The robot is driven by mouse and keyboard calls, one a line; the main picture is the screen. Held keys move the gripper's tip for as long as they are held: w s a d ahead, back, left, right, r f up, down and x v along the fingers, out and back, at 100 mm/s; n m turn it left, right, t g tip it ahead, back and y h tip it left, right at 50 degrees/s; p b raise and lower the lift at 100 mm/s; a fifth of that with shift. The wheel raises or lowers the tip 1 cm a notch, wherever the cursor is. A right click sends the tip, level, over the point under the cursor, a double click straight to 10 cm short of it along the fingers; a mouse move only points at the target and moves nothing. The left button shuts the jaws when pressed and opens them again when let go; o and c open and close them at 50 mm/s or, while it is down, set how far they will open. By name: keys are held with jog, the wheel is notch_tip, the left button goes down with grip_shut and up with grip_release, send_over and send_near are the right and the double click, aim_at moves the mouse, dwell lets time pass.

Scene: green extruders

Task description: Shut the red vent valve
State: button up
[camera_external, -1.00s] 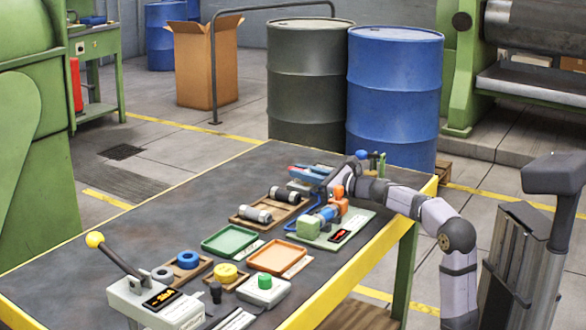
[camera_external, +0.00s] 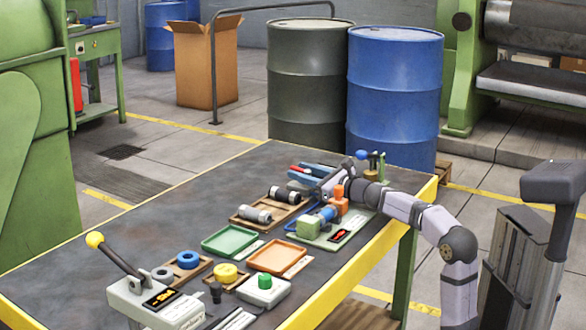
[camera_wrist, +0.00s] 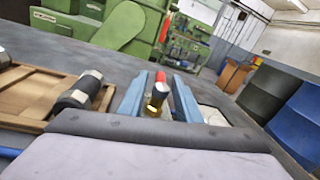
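The red vent valve has a red handle (camera_wrist: 160,77) and a brass body (camera_wrist: 155,100), seen in the wrist view between my gripper's two blue fingers. My gripper (camera_wrist: 158,88) is open, with gaps showing between each finger and the valve. In the external view, my gripper (camera_external: 302,172) is low at the far side of the table. A small red part (camera_external: 295,168) shows by the fingertips there. The valve's base and most of its body are hidden in that view.
A wooden tray with metal cylinders (camera_external: 250,224) lies left of my gripper; it also shows in the wrist view (camera_wrist: 38,90). A pump assembly on a green plate (camera_external: 330,235) sits close in front. Green (camera_external: 229,241) and orange (camera_external: 278,257) trays lie nearer.

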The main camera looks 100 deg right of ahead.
aim_at(309, 173)
jog(key=shift+d+r+n+t+y+p, duration=0.15)
jog(key=shift+n+t+y+p, duration=0.3)
jog(key=shift+p, duration=0.25)
jog(key=shift+t+p, duration=0.25)
jog(key=shift+p, duration=0.1)
jog(key=shift+t+y, duration=0.35)
jog(key=shift+t, duration=0.15)
jog(key=v, duration=0.8)
jog(key=shift+w+a+r, duration=0.15)
jog(key=shift+a, duration=0.1)
jog(key=r+m, duration=0.1)
jog(key=a+r+m+t, duration=0.1)
jog(key=s+a+r+m+t, duration=0.1)
jog(key=shift+r+b, duration=0.35)
jog(key=shift+b, duration=0.05)
jog(key=w+a+r+t+p, duration=0.1)
jog(key=w+r+p, duration=0.1)
jog(key=r, duration=0.6)
jog(key=w+a+r+n+t+p, duration=0.1)
jog(key=w+a+r+p, duration=0.1)
jog(key=r+p, duration=0.3)
jog(key=w+a+r+t+p, duration=0.1)
jog(key=w+r+t+p, duration=0.1)
jog(key=r, duration=0.9)
jog(key=shift+a+n+p, duration=0.15)
jog(key=shift+n+p, duration=0.2)
jog(key=shift+p, duration=0.35)
jog(key=shift+w+r, duration=0.1)
jog(key=shift+r, duration=0.05)
